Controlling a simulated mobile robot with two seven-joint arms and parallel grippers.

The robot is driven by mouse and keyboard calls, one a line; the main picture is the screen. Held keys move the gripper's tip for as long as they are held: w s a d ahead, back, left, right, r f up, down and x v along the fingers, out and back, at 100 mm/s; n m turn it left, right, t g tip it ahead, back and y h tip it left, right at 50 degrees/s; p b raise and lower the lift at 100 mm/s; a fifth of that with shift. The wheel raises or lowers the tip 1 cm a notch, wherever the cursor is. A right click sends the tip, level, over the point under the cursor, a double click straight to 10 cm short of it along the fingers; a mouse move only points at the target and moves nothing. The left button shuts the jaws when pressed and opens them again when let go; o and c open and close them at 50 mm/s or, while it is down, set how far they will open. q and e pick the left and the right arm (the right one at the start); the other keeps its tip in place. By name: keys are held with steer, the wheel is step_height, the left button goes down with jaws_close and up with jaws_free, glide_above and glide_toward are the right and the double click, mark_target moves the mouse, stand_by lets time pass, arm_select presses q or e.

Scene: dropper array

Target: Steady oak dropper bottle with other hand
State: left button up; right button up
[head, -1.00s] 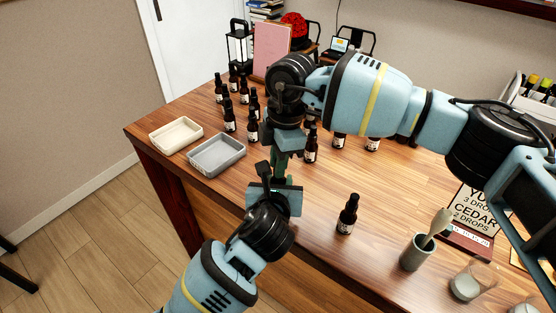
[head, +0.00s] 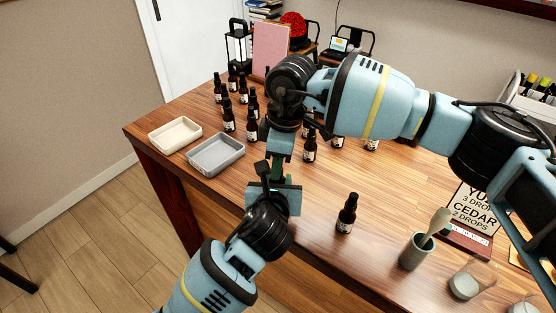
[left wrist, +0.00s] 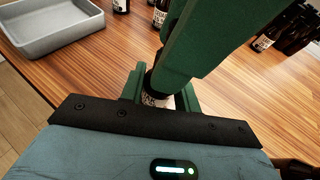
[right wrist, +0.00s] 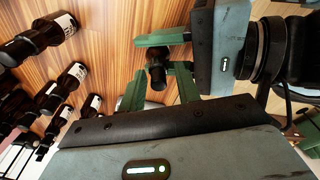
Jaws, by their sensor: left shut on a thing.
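A dark dropper bottle stands between my two grippers, mostly hidden in the head view. Its pale label (left wrist: 158,99) shows in the left wrist view and its black dropper top (right wrist: 157,72) in the right wrist view. I cannot read whether it says oak. My left gripper (head: 277,186) is shut on the bottle's body from the near side. My right gripper (head: 277,165) points down from above, its green fingers (right wrist: 160,90) on either side of the dropper top. They look apart from it, so this gripper appears open.
Several dark bottles (head: 228,115) stand in rows behind. A cream tray (head: 175,146) and a grey tray (head: 217,166) lie at left. A single bottle (head: 347,214), a grey cup (head: 411,252) with a pestle, and a sign (head: 471,217) stand at right. Bare wood (head: 320,190) lies between.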

mark_target(284, 178)
arm_select(q)
steer(key=shift+a+f, duration=0.1)
steer(key=shift+f, duration=0.3)
arm_select(e)
steer(key=o, duration=0.6)
steer(key=shift+f, duration=0.1)
steer(key=shift+c, duration=0.2)
step_height(284, 178, up, 12)
steer(key=d, duration=0.1)
steer(key=shift+d, duration=0.25)
steer(key=shift+s, duration=0.1)
arm_select(q)
steer(key=o, duration=0.9)
steer(key=shift+o, duration=1.1)
steer(key=shift+r, duration=0.1)
steer(key=shift+o, duration=0.3)
steer(key=shift+r, duration=0.15)
steer(key=shift+r, duration=0.1)
